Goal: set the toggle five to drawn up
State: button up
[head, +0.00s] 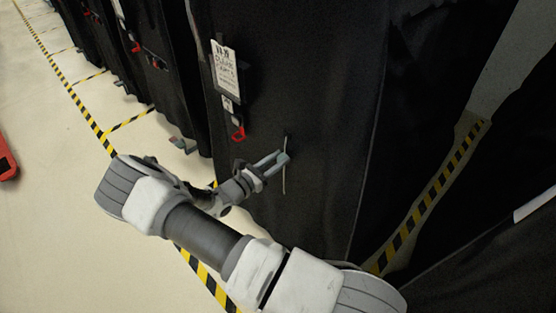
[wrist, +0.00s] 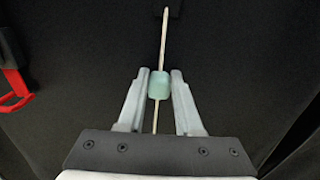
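A pale green toggle (wrist: 159,84) sits on a thin light cord (wrist: 164,40) that hangs down the black cover of a cart. In the wrist view the toggle is between the fingertips of my gripper (wrist: 159,80), with a finger against each side, so the gripper looks shut on it. The cord runs above and below the toggle. In the head view my gripper (head: 281,160) reaches the cord (head: 284,182) on the front of the near cart, and the fingers mostly hide the toggle. No number for it is readable.
A white tag (head: 225,70) with blurred writing and a red hook (head: 238,133) hang left of the cord. The red hook also shows in the wrist view (wrist: 14,85). More black covered carts (head: 135,45) stand at the back left.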

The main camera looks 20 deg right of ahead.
jog(key=o, duration=0.4)
jog(key=shift+o, duration=0.2)
jog(key=p+v, duration=0.1)
jog(key=v, duration=1.6)
jog(key=shift+a, duration=0.25)
jog(key=shift+s, duration=0.1)
